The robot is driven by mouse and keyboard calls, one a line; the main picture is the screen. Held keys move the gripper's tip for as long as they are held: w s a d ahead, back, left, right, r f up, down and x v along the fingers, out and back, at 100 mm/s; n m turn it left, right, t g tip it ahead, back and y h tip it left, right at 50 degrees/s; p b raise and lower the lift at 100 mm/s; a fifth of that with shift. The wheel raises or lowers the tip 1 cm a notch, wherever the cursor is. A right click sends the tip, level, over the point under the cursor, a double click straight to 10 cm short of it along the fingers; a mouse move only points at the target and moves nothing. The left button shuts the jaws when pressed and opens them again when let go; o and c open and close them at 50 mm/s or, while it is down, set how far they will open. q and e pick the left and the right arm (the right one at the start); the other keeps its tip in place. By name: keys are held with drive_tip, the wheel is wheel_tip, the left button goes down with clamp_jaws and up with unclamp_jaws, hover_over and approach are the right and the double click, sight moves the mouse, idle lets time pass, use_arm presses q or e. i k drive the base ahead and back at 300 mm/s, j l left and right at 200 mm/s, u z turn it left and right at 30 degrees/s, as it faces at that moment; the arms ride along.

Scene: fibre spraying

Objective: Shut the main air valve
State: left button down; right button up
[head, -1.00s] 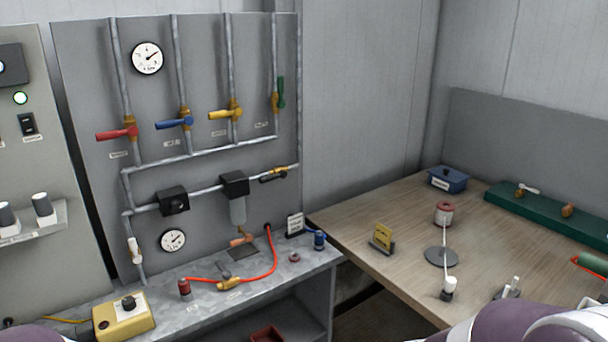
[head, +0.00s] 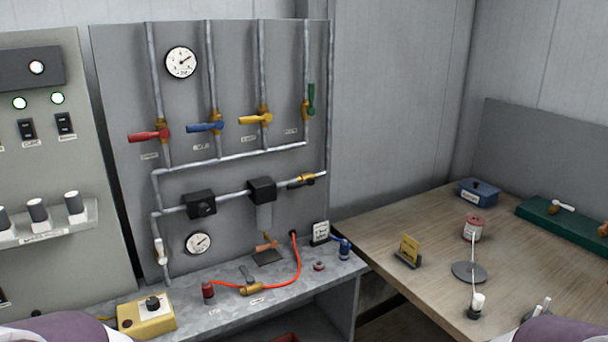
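A grey wall panel (head: 115,100) carries pipes with several valves, and their small labels are too small to read. Red (head: 142,137), blue (head: 204,127) and yellow (head: 254,119) valve handles lie sideways across vertical pipes. A green handle (head: 311,98) stands upright along its pipe. A brass valve with a dark handle (head: 301,182) sits at the right end of the lower horizontal pipe, its handle roughly along the pipe. A white handle (head: 160,251) stands along the lower left pipe. I cannot tell which is the main air valve. Neither gripper shows.
Two gauges (head: 181,62) (head: 199,243) hang on the panel. The metal bench (head: 215,322) below holds a yellow box (head: 147,317), a red hose (head: 298,268) and a brass lever valve (head: 251,288). A wooden table (head: 400,230) stands right; a switch cabinet (head: 70,170) stands left.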

sight(310, 181)
drive_tip(key=i+z, duration=0.3)
drive_tip(key=i, duration=0.5)
drive_tip(key=i+j+z, duration=0.15)
drive_tip(key=i+z, duration=0.15)
drive_tip(key=i, duration=0.45)
